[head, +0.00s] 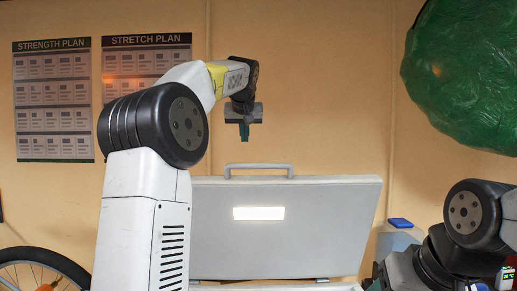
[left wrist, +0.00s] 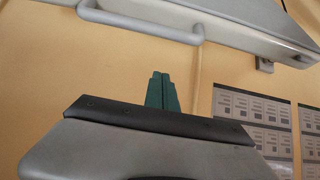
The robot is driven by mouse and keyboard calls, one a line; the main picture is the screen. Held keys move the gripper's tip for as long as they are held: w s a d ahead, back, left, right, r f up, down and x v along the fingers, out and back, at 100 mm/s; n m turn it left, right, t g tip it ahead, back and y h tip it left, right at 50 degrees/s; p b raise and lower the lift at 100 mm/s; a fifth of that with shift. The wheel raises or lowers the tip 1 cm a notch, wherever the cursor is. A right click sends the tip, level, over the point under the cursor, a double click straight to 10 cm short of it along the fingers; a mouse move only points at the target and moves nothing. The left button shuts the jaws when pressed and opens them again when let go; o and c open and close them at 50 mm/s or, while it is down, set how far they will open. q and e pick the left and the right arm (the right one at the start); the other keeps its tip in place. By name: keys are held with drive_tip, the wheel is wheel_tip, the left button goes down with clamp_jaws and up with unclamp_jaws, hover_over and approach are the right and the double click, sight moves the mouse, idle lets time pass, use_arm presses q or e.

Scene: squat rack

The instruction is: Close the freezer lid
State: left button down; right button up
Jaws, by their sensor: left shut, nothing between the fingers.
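The freezer lid (head: 310,240) is grey-white and stands raised, close to upright, with a bar handle (head: 258,167) along its top edge. My left gripper (head: 244,140) is above the handle in the head view, shut and empty, its green fingertips pointing down and apart from the handle. In the left wrist view the shut fingers (left wrist: 162,92) show in the middle, with the handle (left wrist: 140,22) and the lid (left wrist: 235,18) at the top. The freezer body is mostly out of frame below. My right arm shows at the lower right, but its fingers are not visible.
A large green ball (head: 465,70) is at the upper right. A bicycle wheel (head: 40,268) is at the lower left. A blue-capped container (head: 398,238) stands right of the lid. Posters (head: 52,95) hang on the wall behind.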

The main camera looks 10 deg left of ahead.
use_arm(q)
drive_tip(key=x, duration=0.9)
drive_tip(key=shift+s+d+f, duration=0.1)
drive_tip(key=shift+s+f, duration=0.1)
drive_tip(key=shift+f, duration=0.1)
drive_tip(key=shift+s+d+f, duration=0.1)
drive_tip(key=shift+s+f, duration=0.05)
drive_tip(key=shift+s, duration=0.35)
drive_tip(key=shift+s+d+f, duration=0.1)
drive_tip(key=shift+s+f, duration=0.1)
drive_tip(key=shift+s, duration=0.25)
drive_tip(key=shift+s+d+f, duration=0.1)
drive_tip(key=shift+s+f, duration=0.3)
drive_tip(key=shift+s, duration=0.1)
